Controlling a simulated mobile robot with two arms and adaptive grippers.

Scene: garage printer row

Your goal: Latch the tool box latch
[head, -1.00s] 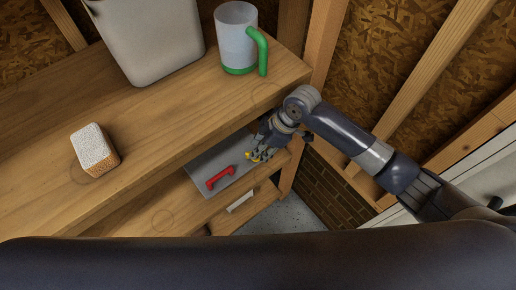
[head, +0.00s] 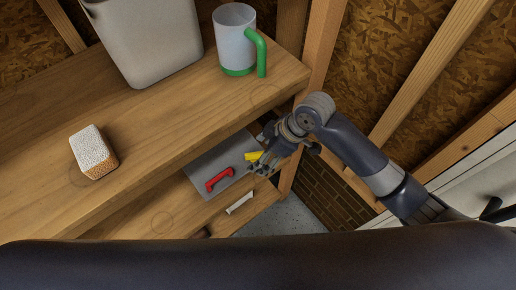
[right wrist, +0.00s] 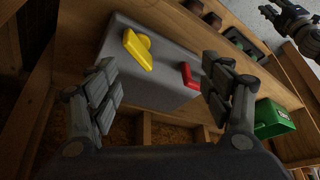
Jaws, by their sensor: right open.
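The tool box (head: 205,166) is a grey box on the shelf below the wooden top. It has a red handle (head: 219,180) and a yellow latch (head: 253,156). In the right wrist view the box (right wrist: 165,87) lies ahead, with the yellow latch (right wrist: 136,50) on the left and the red handle (right wrist: 190,76) right of it. My right gripper (head: 259,167) is open and empty beside the latch. In the right wrist view its fingers (right wrist: 162,82) are spread wide, with the box beyond them. A dark gripper, likely my left (right wrist: 288,18), shows at the upper right; its jaws are unclear.
A cup with a green handle (head: 236,40), a grey bin (head: 150,40) and a white-and-tan block (head: 94,152) stand on the wooden top (head: 190,110). A wooden post stands close to my right forearm. A green container (right wrist: 272,118) shows in the right wrist view.

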